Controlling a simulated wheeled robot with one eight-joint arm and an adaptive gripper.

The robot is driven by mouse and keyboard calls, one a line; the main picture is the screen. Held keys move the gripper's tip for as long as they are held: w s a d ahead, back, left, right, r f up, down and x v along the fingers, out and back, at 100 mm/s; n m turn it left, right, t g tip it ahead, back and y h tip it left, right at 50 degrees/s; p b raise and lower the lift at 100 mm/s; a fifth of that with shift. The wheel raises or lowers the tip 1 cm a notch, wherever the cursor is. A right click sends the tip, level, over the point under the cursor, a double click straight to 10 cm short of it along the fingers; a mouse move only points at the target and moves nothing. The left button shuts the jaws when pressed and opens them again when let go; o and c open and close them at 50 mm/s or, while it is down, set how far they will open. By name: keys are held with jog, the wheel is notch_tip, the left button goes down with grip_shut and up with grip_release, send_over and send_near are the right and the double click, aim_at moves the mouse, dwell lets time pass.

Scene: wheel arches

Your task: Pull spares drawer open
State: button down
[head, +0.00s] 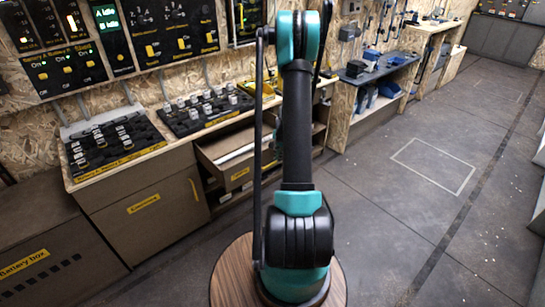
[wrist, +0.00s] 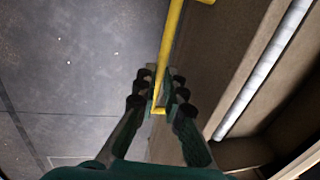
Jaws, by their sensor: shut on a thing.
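The spares drawer (head: 228,168) stands partly pulled out of the cabinet in the head view, with a yellow label on its brown front and something pale inside. In the wrist view its front (wrist: 212,60) runs down the right side, with a long pale metal strip behind it. My gripper (wrist: 157,92) is shut on the drawer's yellow bar handle (wrist: 171,42), with dark fingertips on both sides of the bar. In the head view my arm hides the gripper, the handle and part of the drawer front.
A closed cabinet door (head: 150,210) with a yellow handle is left of the drawer. Switch trays (head: 110,145) sit on the counter above. A workbench (head: 375,75) with blue items stands at the back right. The floor (head: 410,220) to the right is clear.

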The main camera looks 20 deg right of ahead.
jog(key=shift+s, duration=0.2)
jog(key=c, duration=1.6)
grip_release()
notch_tip(320, 180, up, 12)
jog(key=s, duration=0.2)
jog(key=shift+d, duration=0.4)
jog(key=shift+s+f, duration=0.1)
